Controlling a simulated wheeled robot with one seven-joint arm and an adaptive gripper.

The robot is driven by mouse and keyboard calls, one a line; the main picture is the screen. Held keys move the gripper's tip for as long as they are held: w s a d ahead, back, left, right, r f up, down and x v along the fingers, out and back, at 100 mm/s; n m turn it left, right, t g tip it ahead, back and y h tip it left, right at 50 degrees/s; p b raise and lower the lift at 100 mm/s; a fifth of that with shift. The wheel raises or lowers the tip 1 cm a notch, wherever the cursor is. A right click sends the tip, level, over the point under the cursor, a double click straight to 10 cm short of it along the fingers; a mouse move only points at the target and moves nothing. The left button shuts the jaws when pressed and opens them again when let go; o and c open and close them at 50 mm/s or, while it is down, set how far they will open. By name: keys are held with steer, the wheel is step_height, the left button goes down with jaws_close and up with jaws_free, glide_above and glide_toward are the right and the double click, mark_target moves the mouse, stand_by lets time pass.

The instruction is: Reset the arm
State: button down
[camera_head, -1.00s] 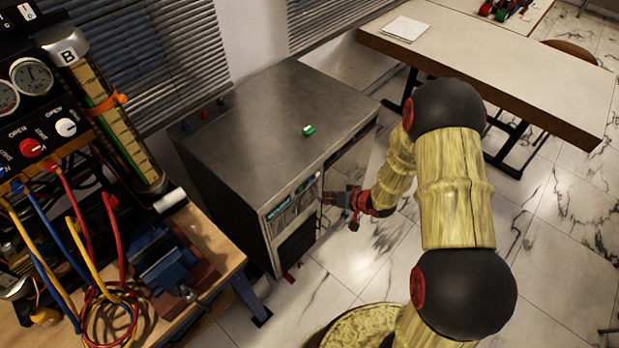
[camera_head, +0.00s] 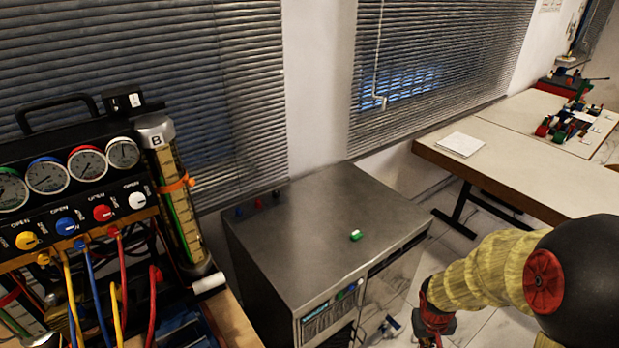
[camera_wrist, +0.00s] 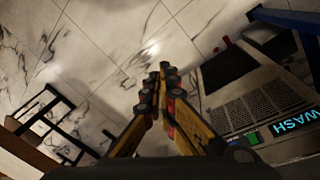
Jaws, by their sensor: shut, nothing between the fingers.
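My gripper (camera_wrist: 166,82) shows in the wrist view with its two fingers together at the tips, shut and empty, above the marble floor. In the head view my gripper (camera_head: 432,328) is at the lower right, in front of and to the right of the metal cabinet (camera_head: 310,215). The fingertips are hard to make out there. My arm reaches in from the right edge, bent and held low. In the wrist view the cabinet's front, with a lit WASH display (camera_wrist: 301,121) and a vent, lies right of the fingers, apart from them.
A small green and white object (camera_head: 356,235) lies on the cabinet top. A gauge panel (camera_head: 75,190) with knobs and coloured hoses stands at left. A long table (camera_head: 520,165) holds paper (camera_head: 462,144) and several small items at right. Open floor shows between cabinet and table.

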steer(key=s+a+r+t, duration=0.1)
steer(key=s+a+r, duration=0.2)
steer(key=r, duration=0.6)
steer(key=s+a+r+t+y, duration=0.1)
steer(key=s+a+r, duration=0.3)
steer(key=r, duration=0.6)
steer(key=s+a+r+t, duration=0.2)
steer(key=s+a+r, duration=0.2)
steer(key=r, duration=0.6)
steer(key=shift+a+n+t+y, duration=0.3)
steer(key=shift+a+t+y, duration=0.1)
steer(key=shift+r, duration=0.1)
stand_by(0.8)
